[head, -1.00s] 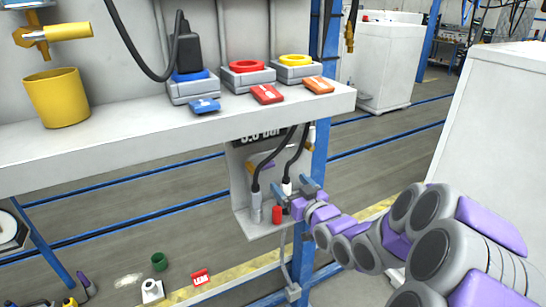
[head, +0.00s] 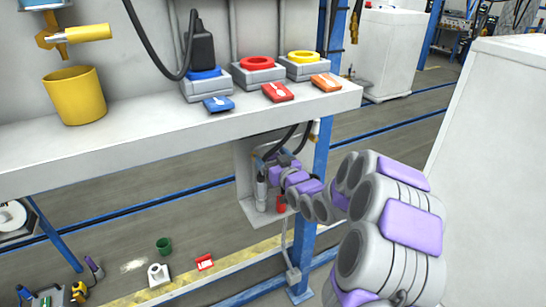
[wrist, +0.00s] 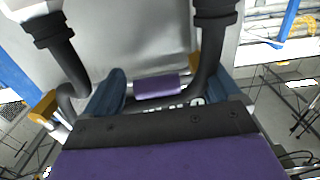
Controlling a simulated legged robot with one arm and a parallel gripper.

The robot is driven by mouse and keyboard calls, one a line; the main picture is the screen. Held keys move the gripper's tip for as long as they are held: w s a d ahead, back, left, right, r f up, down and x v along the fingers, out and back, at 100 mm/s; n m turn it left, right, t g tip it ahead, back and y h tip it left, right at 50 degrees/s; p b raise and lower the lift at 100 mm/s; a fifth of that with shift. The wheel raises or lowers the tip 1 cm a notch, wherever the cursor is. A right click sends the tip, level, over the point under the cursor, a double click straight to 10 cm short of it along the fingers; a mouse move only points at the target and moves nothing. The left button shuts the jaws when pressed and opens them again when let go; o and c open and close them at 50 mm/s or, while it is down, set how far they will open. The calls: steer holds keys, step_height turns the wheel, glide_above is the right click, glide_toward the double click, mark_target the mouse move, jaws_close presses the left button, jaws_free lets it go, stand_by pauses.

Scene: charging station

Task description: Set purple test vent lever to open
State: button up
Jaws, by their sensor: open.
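A purple bar, which looks like the test vent lever (wrist: 157,85), lies crosswise between my gripper's fingers in the wrist view. My gripper (wrist: 158,92) is open, with one blue-grey finger on each side of the bar. I cannot tell whether they touch it. In the head view my gripper (head: 272,159) is at the small grey panel (head: 245,165) under the shelf. There the gripper and wrist hide the lever, and its setting cannot be read.
The white shelf (head: 130,138) is above my gripper. Black hoses (wrist: 68,55) flank the fingers in the wrist view. A red cylinder (head: 281,204) stands on the panel's ledge, just below my wrist. A blue post (head: 320,155) is right beside the panel.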

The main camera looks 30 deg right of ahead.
steer(key=shift+a, duration=0.3)
steer(key=shift+d, duration=0.65)
steer(key=c, duration=0.6)
steer(key=shift+a, duration=0.25)
steer(key=c, duration=0.9)
